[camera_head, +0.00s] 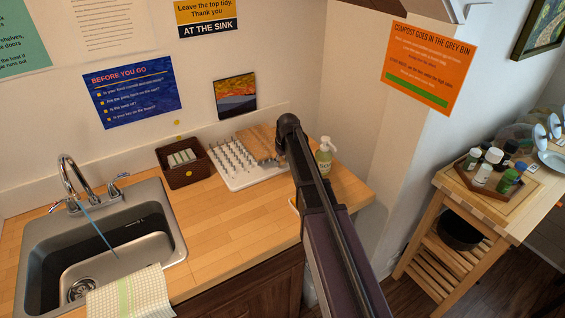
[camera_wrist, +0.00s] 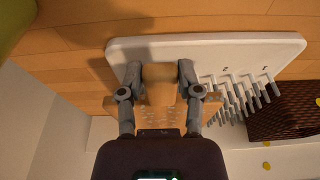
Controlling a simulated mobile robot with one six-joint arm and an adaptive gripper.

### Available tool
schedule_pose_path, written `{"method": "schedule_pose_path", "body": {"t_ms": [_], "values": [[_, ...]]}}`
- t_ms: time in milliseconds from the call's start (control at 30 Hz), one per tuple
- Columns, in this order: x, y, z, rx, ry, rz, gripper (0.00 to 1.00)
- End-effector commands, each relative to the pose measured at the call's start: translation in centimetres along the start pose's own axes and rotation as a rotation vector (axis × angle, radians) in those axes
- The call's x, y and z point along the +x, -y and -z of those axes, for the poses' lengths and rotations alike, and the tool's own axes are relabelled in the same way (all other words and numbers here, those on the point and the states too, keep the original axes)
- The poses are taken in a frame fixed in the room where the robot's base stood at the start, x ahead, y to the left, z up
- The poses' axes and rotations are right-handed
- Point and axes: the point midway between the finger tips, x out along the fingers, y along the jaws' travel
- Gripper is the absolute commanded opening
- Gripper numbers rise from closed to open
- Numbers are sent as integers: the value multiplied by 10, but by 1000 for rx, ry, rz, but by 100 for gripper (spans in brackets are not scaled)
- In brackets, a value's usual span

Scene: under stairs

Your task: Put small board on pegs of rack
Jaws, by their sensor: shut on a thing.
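The rack (camera_head: 236,178) is a white base with rows of upright pegs, on the counter near the back wall. In the wrist view its white base (camera_wrist: 235,48) and grey pegs (camera_wrist: 245,92) show right of my fingers. A light wooden board (camera_head: 258,139) is at the rack's right rear, partly hidden by my gripper (camera_head: 268,161). In the wrist view my gripper (camera_wrist: 160,92) is shut on the wooden board (camera_wrist: 160,84), over the left part of the rack base. I cannot tell whether the board touches the base or pegs.
A dark brown basket (camera_head: 184,174) stands just left of the rack and also shows in the wrist view (camera_wrist: 284,120). A soap bottle (camera_head: 324,156) stands to the right. The sink (camera_head: 100,240) is at the left. The counter front (camera_head: 235,220) is clear.

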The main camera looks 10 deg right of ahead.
Motion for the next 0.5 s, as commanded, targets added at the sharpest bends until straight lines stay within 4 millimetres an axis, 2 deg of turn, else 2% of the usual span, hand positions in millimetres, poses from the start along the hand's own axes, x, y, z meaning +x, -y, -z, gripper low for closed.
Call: {"method": "schedule_pose_path", "body": {"t_ms": [33,100,133,500], "values": [[0,0,-1,0,4,0,54],[0,0,-1,0,4,0,75],[0,0,-1,0,4,0,80],[0,0,0,0,2,0,80]]}}
